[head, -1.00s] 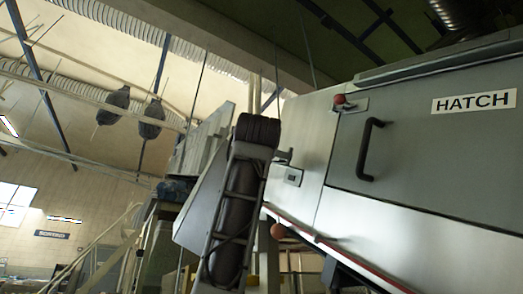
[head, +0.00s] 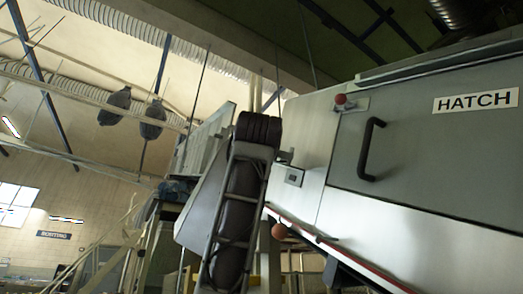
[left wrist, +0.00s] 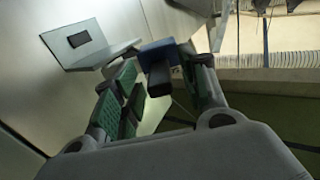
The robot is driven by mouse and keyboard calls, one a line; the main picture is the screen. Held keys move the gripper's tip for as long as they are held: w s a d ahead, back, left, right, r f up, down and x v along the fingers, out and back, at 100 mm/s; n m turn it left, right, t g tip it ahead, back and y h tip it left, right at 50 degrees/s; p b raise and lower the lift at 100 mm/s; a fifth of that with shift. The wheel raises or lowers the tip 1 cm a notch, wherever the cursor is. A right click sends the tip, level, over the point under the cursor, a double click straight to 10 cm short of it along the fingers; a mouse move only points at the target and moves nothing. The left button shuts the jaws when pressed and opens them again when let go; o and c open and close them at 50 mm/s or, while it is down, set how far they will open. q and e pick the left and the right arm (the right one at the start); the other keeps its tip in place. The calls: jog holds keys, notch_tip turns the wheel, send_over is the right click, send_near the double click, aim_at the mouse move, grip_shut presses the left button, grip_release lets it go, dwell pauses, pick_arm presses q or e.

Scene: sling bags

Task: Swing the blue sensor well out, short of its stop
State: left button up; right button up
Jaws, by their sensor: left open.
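The blue sensor (left wrist: 158,53) shows in the left wrist view as a blue block with a dark, blunt end. My left gripper (left wrist: 160,78), with green finger pads, is open. Its fingers stand on either side of the sensor, and I cannot tell whether either one touches it. A pale bracket plate (left wrist: 88,47) with a dark rectangle on it is left of the sensor. I cannot make out the sensor or the left gripper's fingers in the head view. My right gripper is in neither view.
A grey cabinet with a HATCH label (head: 475,102) and a black handle (head: 369,150) fills the right of the head view. Orange balls (head: 340,99) (head: 279,231) stick out from it. Dark bags (head: 115,106) (head: 152,119) hang at the upper left.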

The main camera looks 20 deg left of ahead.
pick_arm(q)
jog(key=v, duration=1.1)
dwell(0.6)
jog(key=shift+w+f, duration=0.1)
